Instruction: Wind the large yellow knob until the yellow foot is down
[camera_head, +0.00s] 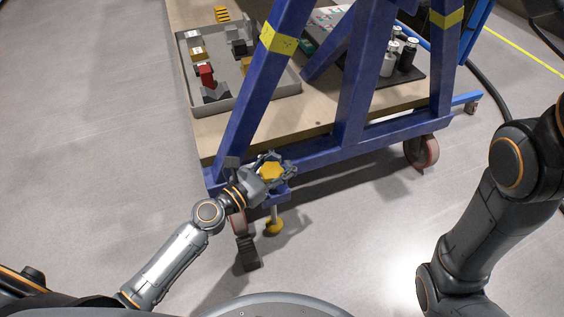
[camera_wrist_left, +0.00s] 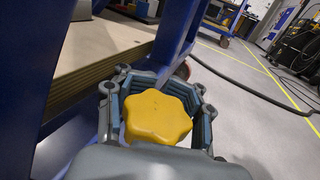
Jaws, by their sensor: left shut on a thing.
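The large yellow knob (camera_head: 271,171) is at the lower left corner of the blue jig frame (camera_head: 352,118). My left gripper (camera_head: 272,170) is shut on it, with its fingers on either side of the knob. In the left wrist view the lobed knob (camera_wrist_left: 156,117) sits between the two finger pads (camera_wrist_left: 158,108). The yellow foot (camera_head: 274,226) hangs on a stem below the knob, close to the floor. I cannot tell whether it touches the floor. My right gripper is not in view; only my right arm shows at the right.
A caster (camera_head: 421,151) stands under the frame's right side, and a dark pedal (camera_head: 247,252) lies left of the foot. A grey tray (camera_head: 187,75) with several parts sits on the wooden deck (camera_head: 213,134). The floor in front is clear.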

